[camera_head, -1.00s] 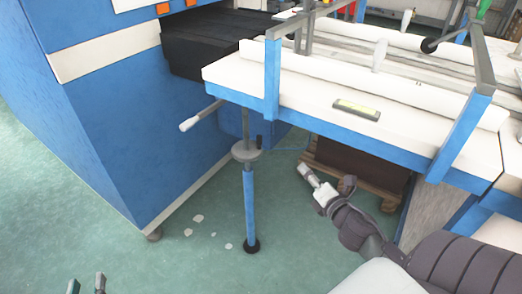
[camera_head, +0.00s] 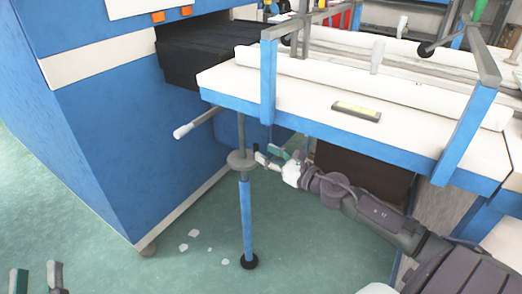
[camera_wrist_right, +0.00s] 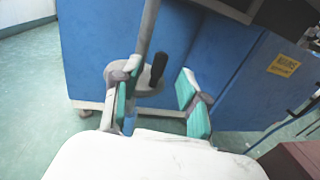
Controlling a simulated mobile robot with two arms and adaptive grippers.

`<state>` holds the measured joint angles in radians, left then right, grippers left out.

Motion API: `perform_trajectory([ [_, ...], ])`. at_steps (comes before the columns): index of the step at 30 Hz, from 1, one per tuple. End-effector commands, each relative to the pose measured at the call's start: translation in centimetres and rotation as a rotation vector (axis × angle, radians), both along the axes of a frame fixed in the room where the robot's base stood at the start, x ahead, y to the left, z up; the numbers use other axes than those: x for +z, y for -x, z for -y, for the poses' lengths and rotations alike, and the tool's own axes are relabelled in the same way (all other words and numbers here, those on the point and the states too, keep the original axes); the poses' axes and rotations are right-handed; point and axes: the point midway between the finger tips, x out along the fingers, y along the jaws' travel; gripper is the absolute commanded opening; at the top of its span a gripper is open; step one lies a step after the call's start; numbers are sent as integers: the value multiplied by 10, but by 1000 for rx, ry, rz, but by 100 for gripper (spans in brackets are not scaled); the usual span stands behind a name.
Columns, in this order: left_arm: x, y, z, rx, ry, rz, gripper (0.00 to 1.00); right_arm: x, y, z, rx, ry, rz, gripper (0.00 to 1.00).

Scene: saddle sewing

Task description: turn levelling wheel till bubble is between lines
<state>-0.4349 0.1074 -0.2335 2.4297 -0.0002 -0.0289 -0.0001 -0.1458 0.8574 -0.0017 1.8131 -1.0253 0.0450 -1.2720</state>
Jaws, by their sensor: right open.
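The levelling wheel (camera_head: 238,161) is a grey disc on the upright blue leg under the white table. In the right wrist view, the wheel (camera_wrist_right: 149,89) shows with its black handle (camera_wrist_right: 158,68) standing up. My right gripper (camera_head: 270,157) is open, just right of the wheel. Its fingers (camera_wrist_right: 155,78) appear on either side of the handle in the wrist view; I cannot tell whether they touch it. The spirit level (camera_head: 356,111) lies on the table's front edge, its bubble too small to read. My left gripper (camera_head: 37,274) is open and empty at the lower left.
A blue machine cabinet (camera_head: 120,150) stands left of and behind the leg. A white-tipped lever (camera_head: 195,124) sticks out above the wheel. The blue table frame (camera_head: 320,133) lies above my right gripper. The green floor (camera_head: 130,270) in front is clear except for small pale scraps.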

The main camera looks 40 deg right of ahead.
Motion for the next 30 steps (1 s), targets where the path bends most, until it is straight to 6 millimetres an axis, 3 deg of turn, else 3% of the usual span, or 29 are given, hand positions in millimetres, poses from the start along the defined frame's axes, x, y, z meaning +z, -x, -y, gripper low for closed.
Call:
perform_trajectory([
  [7,-3,-2,0,1,-6,-21,40,1,-26,-6,-1,-1,2,43],
  [18,-6,-2,-1,3,-10,-37,40,0,-30,-7,-1,-1,0,43],
  [20,-7,-2,-1,3,-10,-37,40,0,-30,-7,-1,-1,0,37],
  [26,-8,-2,-1,4,-9,-38,40,0,-30,-7,-1,-1,0,3],
  [30,-7,-1,-1,4,-9,-38,40,0,-30,-7,-1,-1,0,0],
])
